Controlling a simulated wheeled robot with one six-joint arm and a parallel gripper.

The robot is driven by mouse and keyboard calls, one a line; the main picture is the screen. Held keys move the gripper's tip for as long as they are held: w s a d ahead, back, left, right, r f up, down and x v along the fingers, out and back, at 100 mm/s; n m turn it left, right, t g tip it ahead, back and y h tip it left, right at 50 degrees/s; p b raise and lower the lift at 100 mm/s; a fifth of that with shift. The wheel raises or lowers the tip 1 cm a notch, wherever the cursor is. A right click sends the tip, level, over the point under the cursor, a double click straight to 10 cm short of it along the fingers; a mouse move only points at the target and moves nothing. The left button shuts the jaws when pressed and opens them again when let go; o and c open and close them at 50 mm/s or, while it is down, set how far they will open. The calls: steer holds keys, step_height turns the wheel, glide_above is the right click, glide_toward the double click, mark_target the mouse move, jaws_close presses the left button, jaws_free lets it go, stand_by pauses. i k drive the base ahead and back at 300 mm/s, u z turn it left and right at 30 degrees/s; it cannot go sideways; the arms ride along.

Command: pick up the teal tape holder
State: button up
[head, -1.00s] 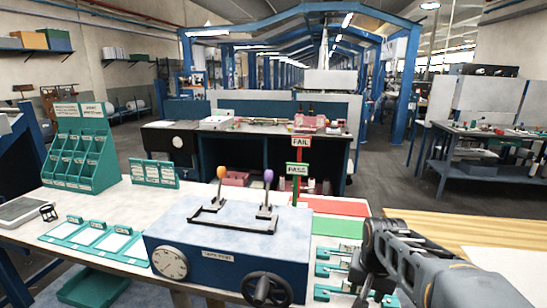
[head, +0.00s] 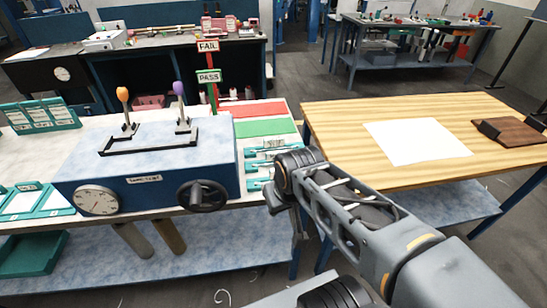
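Several slim teal pieces (head: 259,167) lie at the right end of the white workbench, just left of my arm's end. They are small and partly covered by my arm, so I cannot tell whether one is the tape holder. A teal card rack (head: 40,116) stands at the left of the bench. My gripper (head: 284,205) is at the far end of my arm, by the bench's right edge and close to the slim teal pieces. Its fingers are not clearly shown, and I see nothing held.
A blue machine box (head: 150,172) with levers and a handwheel is left of my arm. PASS (head: 208,76) and FAIL (head: 207,46) signs stand behind, near green (head: 265,128) and red mats. A wooden table (head: 335,120) with white paper (head: 417,142) is right, across a gap.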

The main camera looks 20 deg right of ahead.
mark_target(251, 166)
steer(key=u, duration=0.05)
steer(key=k, duration=0.45)
steer(key=z, duration=1.1)
steer(key=i, duration=0.8)
steer(key=u, duration=1.65)
